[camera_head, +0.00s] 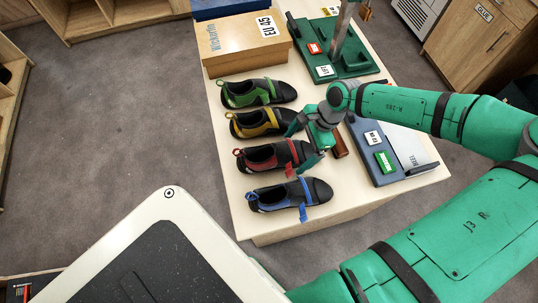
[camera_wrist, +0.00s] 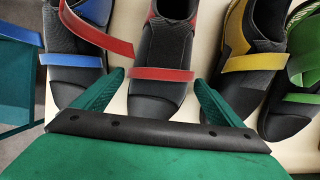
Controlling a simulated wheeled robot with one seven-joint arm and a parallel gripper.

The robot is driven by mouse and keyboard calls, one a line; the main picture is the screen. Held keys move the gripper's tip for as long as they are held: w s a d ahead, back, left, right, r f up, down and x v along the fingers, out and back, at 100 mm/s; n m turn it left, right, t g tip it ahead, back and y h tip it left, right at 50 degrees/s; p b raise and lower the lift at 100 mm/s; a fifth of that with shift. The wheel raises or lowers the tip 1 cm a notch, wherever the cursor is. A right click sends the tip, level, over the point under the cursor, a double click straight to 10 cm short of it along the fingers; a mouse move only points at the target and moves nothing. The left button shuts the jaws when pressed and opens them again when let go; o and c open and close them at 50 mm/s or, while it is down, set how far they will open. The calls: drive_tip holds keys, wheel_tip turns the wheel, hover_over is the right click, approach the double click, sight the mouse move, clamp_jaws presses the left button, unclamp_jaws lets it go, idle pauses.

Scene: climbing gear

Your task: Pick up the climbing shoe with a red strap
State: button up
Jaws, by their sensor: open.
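The climbing shoe with a red strap (camera_head: 268,156) lies on the table, third in a row of shoes counted from the back, with its toe toward my arm. In the wrist view the red-strapped shoe (camera_wrist: 162,60) is in the middle, its strap across the front part. My gripper (camera_head: 305,146) is at the toe end of this shoe. In the wrist view my gripper (camera_wrist: 160,85) is open, with one finger on each side of the dark toe. Nothing is held. I cannot tell whether the fingers touch the shoe.
The blue-strapped shoe (camera_head: 290,195) lies close on one side, the yellow-strapped shoe (camera_head: 262,122) on the other. The green-strapped shoe (camera_head: 258,93) is farther back. A cardboard box (camera_head: 243,42), a green stand (camera_head: 345,62) and a blue board (camera_head: 376,160) also occupy the table (camera_head: 262,226).

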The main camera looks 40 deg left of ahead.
drive_tip(key=c, duration=1.3)
